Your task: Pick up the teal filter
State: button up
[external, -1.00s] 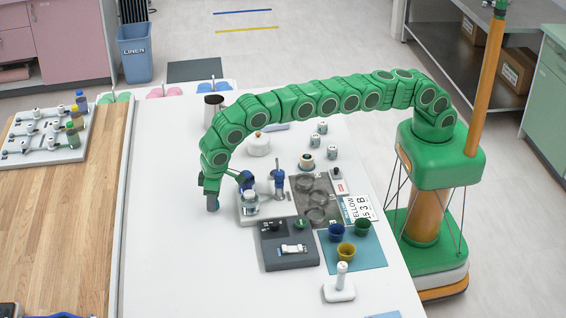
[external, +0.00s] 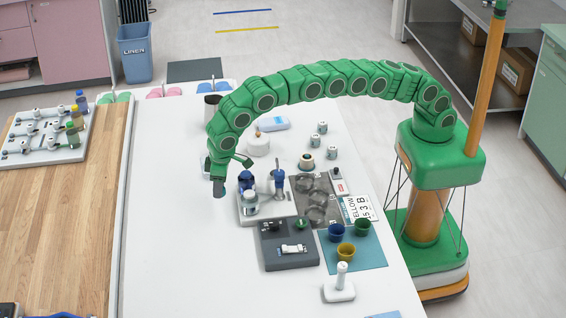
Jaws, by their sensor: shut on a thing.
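My gripper (external: 218,182) points down over the white table, left of the small white stand with blue and clear parts. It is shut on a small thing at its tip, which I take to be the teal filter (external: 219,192). Only a small grey-teal patch of it shows; the fingers hide the rest. It appears to be held a little above the table top.
The white stand (external: 249,216) is close on the right. A dark grey tray (external: 290,262), a blue mat (external: 371,258) with coloured cups, and a white-handled stamp-like tool (external: 340,291) lie nearer the front. The table's left front part (external: 185,265) is clear.

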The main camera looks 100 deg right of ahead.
jog(key=shift+s+d+r, duration=0.5)
jog(key=shift+s+r, duration=0.65)
jog(key=shift+s, duration=0.65)
jog(key=shift+s+d+r, duration=0.55)
jog(key=shift+s+r, duration=0.6)
jog(key=shift+s, duration=0.7)
jog(key=shift+s+d+r, duration=0.5)
jog(key=shift+s+r, duration=0.65)
jog(key=shift+s, duration=0.65)
